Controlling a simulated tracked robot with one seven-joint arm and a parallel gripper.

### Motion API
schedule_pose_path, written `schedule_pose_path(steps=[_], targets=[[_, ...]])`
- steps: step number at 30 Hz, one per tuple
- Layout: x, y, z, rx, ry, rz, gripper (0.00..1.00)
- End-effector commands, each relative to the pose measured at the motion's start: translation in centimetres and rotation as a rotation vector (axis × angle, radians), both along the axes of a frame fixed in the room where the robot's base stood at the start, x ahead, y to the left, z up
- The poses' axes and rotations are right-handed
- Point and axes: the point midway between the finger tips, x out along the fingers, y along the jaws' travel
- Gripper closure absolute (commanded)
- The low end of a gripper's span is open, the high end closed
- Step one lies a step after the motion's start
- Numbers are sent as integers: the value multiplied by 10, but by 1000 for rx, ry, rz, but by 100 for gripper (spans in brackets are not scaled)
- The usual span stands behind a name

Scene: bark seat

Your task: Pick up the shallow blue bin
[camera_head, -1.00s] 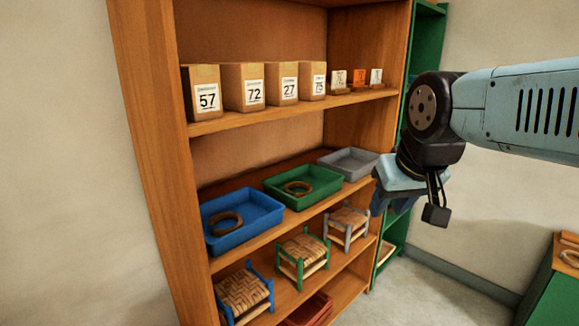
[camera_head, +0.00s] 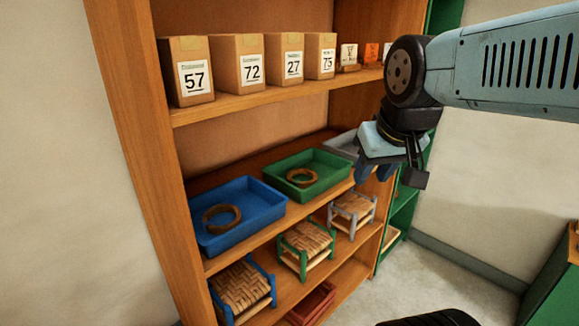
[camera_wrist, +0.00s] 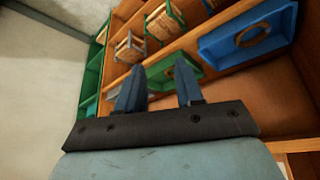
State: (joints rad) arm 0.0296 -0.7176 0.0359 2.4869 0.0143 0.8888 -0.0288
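The shallow blue bin (camera_head: 240,212) sits on the middle shelf at the left, with a brown ring (camera_head: 221,217) lying in it. It also shows at the upper right of the wrist view (camera_wrist: 277,24). My gripper (camera_head: 377,174) is empty, to the right of the blue bin and in front of the shelf, apart from it. In the wrist view its two blue fingers (camera_wrist: 157,92) stand apart, with a gap between them.
A green bin (camera_head: 318,181) with a ring stands right of the blue bin, and a grey bin (camera_head: 340,146) is partly hidden behind my arm. Numbered boxes (camera_head: 238,72) line the shelf above. Small woven stools (camera_head: 306,248) and a red bin (camera_head: 312,303) are below.

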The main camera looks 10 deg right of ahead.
Motion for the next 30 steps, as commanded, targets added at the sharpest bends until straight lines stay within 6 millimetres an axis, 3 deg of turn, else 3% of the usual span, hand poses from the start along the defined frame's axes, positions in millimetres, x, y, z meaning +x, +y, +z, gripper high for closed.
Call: schedule_pose_path(steps=[8, 21, 30], targets=[[68, 31, -18, -95, 73, 122, 64], [182, 71, -83, -71, 159, 395, 64], [234, 90, -112, 28, 135, 537, 64]])
